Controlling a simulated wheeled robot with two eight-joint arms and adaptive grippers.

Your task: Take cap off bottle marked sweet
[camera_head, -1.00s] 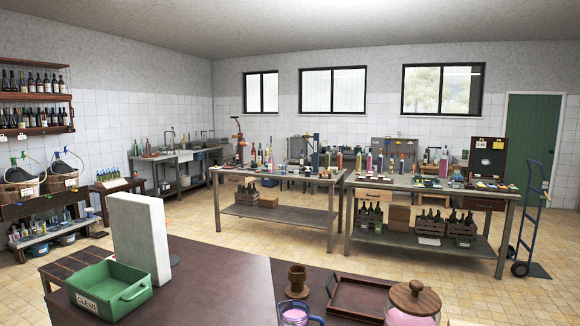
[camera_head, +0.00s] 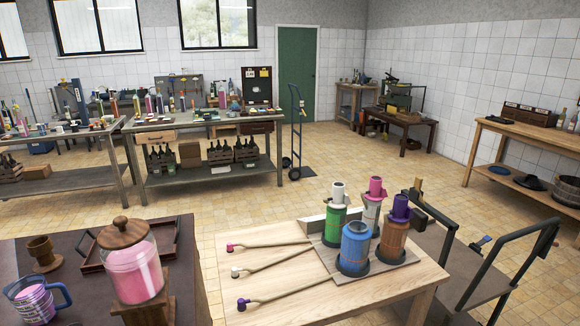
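No bottle that I can read as marked sweet is in view. Several dark bottles stand in crates on the lower shelf of the right work table (camera_head: 205,126). More bottles stand on the tabletops at the back left, too small for me to read any label or make out a cap. Neither of my grippers is in view.
A near wooden table (camera_head: 290,295) holds coloured cylinders and three long-handled tools. A dark table at front left holds a pink-filled jar (camera_head: 135,268), a jug (camera_head: 37,302) and a tray. A hand truck (camera_head: 297,130) stands behind. Tiled floor (camera_head: 350,165) is clear mid-room.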

